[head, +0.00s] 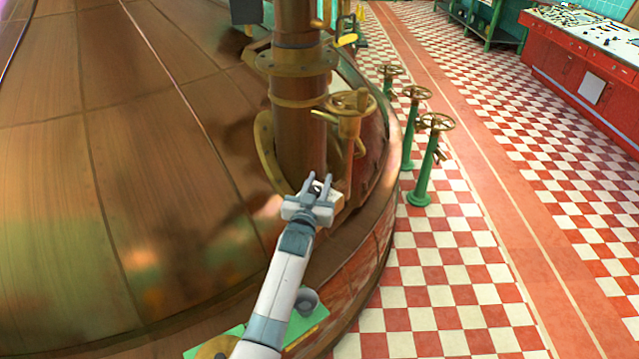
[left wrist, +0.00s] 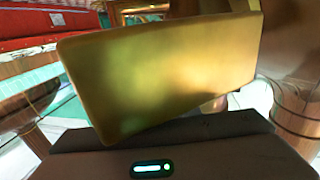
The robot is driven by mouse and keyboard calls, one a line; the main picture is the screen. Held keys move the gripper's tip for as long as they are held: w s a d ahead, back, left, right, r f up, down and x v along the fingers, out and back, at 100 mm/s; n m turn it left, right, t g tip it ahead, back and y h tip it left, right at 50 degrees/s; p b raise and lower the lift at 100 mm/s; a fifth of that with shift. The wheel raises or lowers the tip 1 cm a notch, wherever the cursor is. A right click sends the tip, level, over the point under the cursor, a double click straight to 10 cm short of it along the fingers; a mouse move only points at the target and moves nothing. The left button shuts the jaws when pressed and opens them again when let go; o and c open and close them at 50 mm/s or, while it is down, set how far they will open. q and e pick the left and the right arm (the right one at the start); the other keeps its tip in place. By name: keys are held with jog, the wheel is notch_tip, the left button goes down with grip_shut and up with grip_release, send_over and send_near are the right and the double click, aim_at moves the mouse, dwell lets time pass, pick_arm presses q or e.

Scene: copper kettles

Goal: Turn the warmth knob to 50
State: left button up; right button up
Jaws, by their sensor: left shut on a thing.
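My left gripper (head: 319,184) is beside the foot of the copper pipe, at the rim of the big copper kettle (head: 110,150). A small dark part shows between its fingers. In the left wrist view a smooth brass piece (left wrist: 165,75) with rounded edges fills the middle, close to the gripper body, tilted in the picture. My left gripper is shut on this brass piece. It may be the warmth knob; I cannot tell for sure. No scale, pointer or number is readable, so its setting is hidden. My right gripper is not in view.
The copper pipe (head: 298,125) and a brass handwheel (head: 350,101) rise just beyond my left gripper. A green plate (head: 318,332) lies below my arm. Green valve stands (head: 424,170) stand right of the kettle. A red console (head: 580,75) is far right. The checkered floor between is clear.

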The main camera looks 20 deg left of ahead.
pick_arm(q)
jog(key=shift+r, duration=0.1)
jog(key=o, duration=1)
jog(key=shift+o, duration=0.2)
jog(key=shift+s, duration=0.1)
jog(key=shift+s, duration=0.35)
jog(key=s+b, duration=0.4)
jog(key=s, duration=1.2)
jog(key=shift+s+d, duration=0.25)
jog(key=shift+d, duration=0.15)
